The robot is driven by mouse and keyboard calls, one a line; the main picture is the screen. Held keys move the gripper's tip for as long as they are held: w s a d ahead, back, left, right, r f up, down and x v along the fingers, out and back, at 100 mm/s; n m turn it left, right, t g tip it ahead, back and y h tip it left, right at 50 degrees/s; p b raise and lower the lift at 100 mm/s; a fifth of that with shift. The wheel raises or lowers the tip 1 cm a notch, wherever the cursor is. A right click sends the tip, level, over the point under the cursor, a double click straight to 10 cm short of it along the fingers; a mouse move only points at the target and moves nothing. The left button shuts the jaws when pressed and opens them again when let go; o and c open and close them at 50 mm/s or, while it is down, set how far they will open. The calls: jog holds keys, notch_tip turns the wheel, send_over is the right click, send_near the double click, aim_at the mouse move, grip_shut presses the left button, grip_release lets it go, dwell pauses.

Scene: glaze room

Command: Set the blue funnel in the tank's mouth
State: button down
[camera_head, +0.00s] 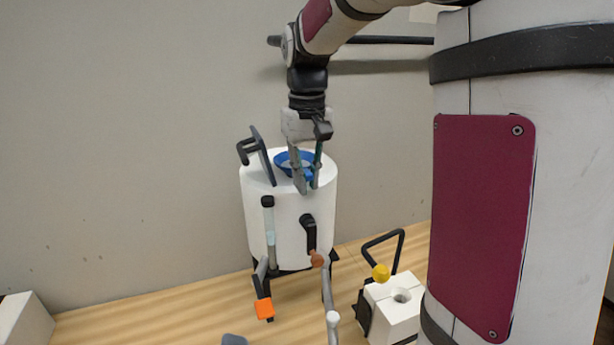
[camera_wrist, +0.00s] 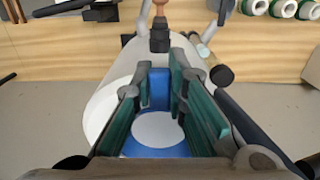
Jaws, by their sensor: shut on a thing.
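The tank (camera_head: 288,225) is a white upright cylinder against the wall, with a dark lid (camera_head: 263,160) tipped up at the left of its top. The blue funnel (camera_head: 281,157) is at the top of the tank, over or in its mouth; whether its rim touches the tank I cannot tell. My gripper (camera_head: 307,188) points down and is shut on the funnel's blue tab at the front side. In the wrist view the green finger pads of my gripper (camera_wrist: 160,75) flank the tab, and the blue funnel (camera_wrist: 157,149) shows a pale round middle. The mouth's edge is hidden.
A sight tube (camera_head: 270,225) and a black tap handle (camera_head: 309,232) are on the tank's front. A white block with a hole (camera_head: 393,309) and yellow knob (camera_head: 380,272) stands right. The wooden surface at left is mostly clear.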

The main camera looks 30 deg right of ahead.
jog(key=c, duration=1.5)
grip_release()
jog(key=shift+f, duration=0.1)
notch_tip(320, 180, up, 12)
jog(key=shift+r, duration=0.1)
jog(key=s+a+f+t, duration=0.1)
jog(key=s+a+f, duration=0.2)
jog(key=s+f, duration=0.1)
jog(key=s+a+f+n+t+b, duration=0.1)
jog(key=s+a+f+t, duration=0.1)
jog(key=s+a+f, duration=0.2)
jog(key=s+a+f+n+t+b, duration=0.1)
jog(key=s+a+f, duration=0.3)
jog(key=s, duration=0.4)
jog(key=shift+s+a+t, duration=0.2)
jog(key=shift+t, duration=0.5)
jog(key=shift+s+f, duration=0.2)
jog(key=shift+f, duration=0.05)
jog(key=shift+c, duration=0.5)
